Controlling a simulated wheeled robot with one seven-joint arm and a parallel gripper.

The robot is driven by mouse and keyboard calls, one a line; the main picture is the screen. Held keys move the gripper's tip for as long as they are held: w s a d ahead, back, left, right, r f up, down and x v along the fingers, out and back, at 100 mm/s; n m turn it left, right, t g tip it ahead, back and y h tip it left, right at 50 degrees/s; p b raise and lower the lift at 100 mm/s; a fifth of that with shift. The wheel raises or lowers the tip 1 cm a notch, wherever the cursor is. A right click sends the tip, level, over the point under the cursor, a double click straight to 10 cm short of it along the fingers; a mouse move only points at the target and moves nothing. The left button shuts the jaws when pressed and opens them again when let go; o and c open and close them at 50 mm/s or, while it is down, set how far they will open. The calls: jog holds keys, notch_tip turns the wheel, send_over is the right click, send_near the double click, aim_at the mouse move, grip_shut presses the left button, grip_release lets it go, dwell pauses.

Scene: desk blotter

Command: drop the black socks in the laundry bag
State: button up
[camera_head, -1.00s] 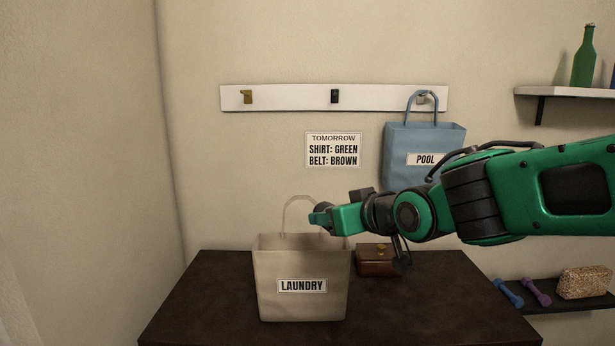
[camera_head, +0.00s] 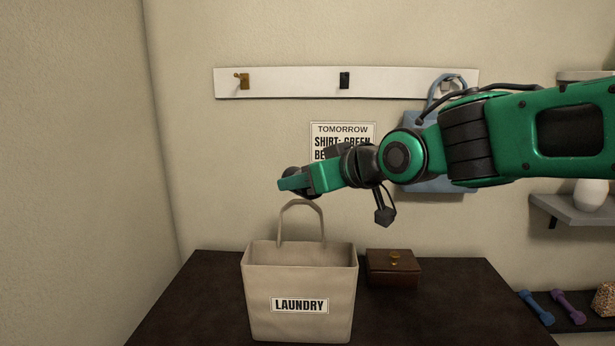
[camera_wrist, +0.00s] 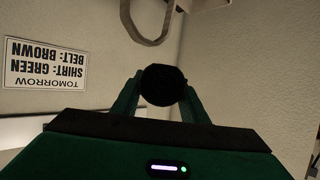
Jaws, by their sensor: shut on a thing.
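The beige laundry bag (camera_head: 300,265) stands upright on the dark desk, its front label reading LAUNDRY and its handle raised. My gripper (camera_head: 282,185) is above the bag, just over and slightly left of the handle top, apart from it. In the wrist view my gripper (camera_wrist: 158,100) is shut on a round black bundle, the black socks (camera_wrist: 163,86), held between the fingertips. The handle (camera_wrist: 150,38) shows beyond the socks there. The socks cannot be made out in the head view, and the bag's inside is mostly hidden.
A brown box (camera_head: 392,270) sits on the desk (camera_head: 200,310) right of the bag. A blue bag (camera_head: 440,180) hangs behind my arm. A hook rail (camera_head: 290,83) and a sign (camera_head: 340,130) are on the wall. Dumbbells (camera_head: 568,307) lie on a low shelf at right.

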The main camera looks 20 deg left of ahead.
jog(key=shift+w+d+f, duration=0.1)
jog(key=shift+f, duration=2.5)
jog(key=o, duration=1.1)
jog(key=shift+d, duration=0.15)
jog(key=v, duration=1)
jog(key=shift+s+d, duration=0.2)
